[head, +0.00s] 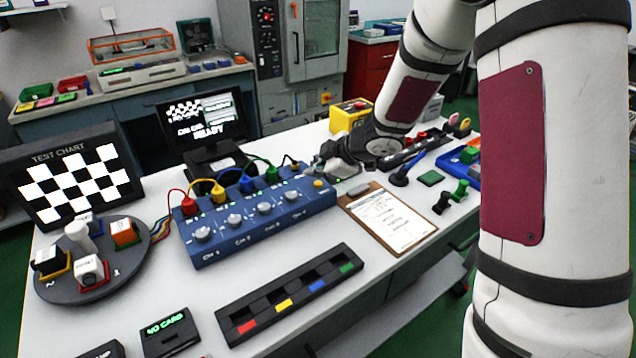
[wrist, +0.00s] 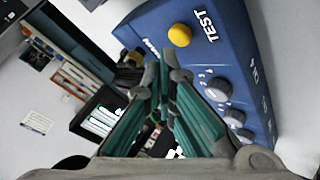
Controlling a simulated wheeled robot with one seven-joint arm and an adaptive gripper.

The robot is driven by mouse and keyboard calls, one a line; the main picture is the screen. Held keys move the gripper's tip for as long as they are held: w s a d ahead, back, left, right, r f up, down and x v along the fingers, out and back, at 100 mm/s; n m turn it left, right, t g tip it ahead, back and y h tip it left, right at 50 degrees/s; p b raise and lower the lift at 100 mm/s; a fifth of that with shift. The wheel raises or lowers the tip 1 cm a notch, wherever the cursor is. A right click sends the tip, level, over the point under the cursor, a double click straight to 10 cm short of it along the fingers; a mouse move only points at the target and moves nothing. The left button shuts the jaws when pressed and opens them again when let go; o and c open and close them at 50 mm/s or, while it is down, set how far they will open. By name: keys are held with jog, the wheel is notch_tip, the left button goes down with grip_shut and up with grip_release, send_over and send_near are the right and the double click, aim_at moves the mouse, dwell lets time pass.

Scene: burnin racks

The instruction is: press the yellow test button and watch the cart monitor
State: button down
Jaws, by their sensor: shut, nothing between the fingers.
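The yellow test button (head: 319,183) is a small round knob at the right end of the blue control box (head: 262,228). In the wrist view the yellow button (wrist: 180,35) sits beside the white word TEST, just beyond my fingertips. My gripper (wrist: 164,62) is shut and empty. In the head view my gripper (head: 328,163) hangs just above and behind the box's right end, close to the button; they look apart. A black monitor (head: 204,118) stands behind the box. Its lit screen shows a small checker picture and white text ending in READY.
Colored plugs with cables (head: 217,190) rise from the box's back edge. A clipboard (head: 388,218) lies to its right. A turntable with small cameras (head: 93,262) and a test chart (head: 76,182) stand left. A slotted black tray (head: 290,296) lies in front.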

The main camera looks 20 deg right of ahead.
aim_at(316, 184)
jog(key=shift+f, duration=0.35)
jog(key=shift+f+b, duration=0.4)
jog(key=shift+f, duration=0.05)
dwell(0.7)
jog(key=shift+r, duration=0.1)
jog(key=shift+r+p, duration=0.8)
jog(key=shift+p, duration=0.4)
notch_tip(316, 184, up, 3)
jog(key=p, duration=0.3)
jog(key=shift+s+f, duration=0.1)
jog(key=shift+f, duration=0.05)
jog(key=shift+r+p, duration=1.15)
jog(key=shift+p, duration=0.55)
